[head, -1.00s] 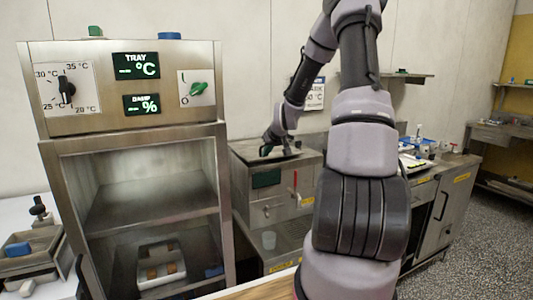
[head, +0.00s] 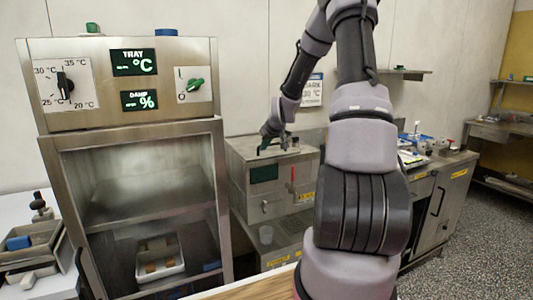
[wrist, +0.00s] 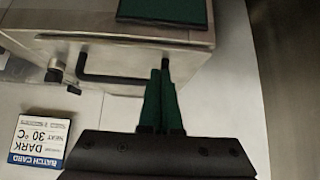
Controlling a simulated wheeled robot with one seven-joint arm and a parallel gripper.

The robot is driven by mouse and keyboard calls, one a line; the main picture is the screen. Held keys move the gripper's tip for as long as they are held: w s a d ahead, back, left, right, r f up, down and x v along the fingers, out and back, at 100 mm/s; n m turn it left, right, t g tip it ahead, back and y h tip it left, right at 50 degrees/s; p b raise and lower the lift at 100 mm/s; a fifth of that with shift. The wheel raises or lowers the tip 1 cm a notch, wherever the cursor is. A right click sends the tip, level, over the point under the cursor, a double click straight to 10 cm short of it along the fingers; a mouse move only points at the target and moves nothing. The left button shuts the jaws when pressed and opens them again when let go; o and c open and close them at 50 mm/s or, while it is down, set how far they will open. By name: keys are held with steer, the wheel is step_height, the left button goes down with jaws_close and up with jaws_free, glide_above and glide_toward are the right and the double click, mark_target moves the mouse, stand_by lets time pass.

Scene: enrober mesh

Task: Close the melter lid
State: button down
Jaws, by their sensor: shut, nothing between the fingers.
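The melter (head: 270,190) is a steel box with a dark front panel and a red lever, left of my arm in the head view. Its lid (head: 243,150) looks flat and level on top, but small parts and my gripper partly cover it, so I cannot tell whether it is fully seated. My gripper (head: 262,147) is over the top of the melter, fingers pointing down. In the wrist view my green fingers (wrist: 163,82) are together and empty, with tips beside the edge of a steel face carrying a black bar handle (wrist: 112,78). Contact is unclear.
A tall steel cabinet (head: 130,128) with an open front and a tray (head: 160,262) inside stands left of the melter. A batch card (wrist: 40,140) is on the wall behind. A counter with small items is at right.

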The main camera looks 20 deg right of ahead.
steer(key=v, duration=0.9)
steer(key=s+a+r+m, duration=0.1)
steer(key=s+a+r, duration=0.3)
steer(key=s, duration=0.6)
steer(key=s+a+r+m+y, duration=0.1)
steer(key=s+a+r, duration=0.4)
steer(key=s, duration=0.5)
steer(key=s+a+r+m+g, duration=0.1)
steer(key=s+a+r+m, duration=0.1)
steer(key=s+a+r, duration=0.3)
steer(key=s+r, duration=0.3)
steer(key=s, duration=0.2)
steer(key=shift+s+m+y, duration=0.3)
steer(key=shift+s+y, duration=0.1)
steer(key=shift+a+r, duration=0.1)
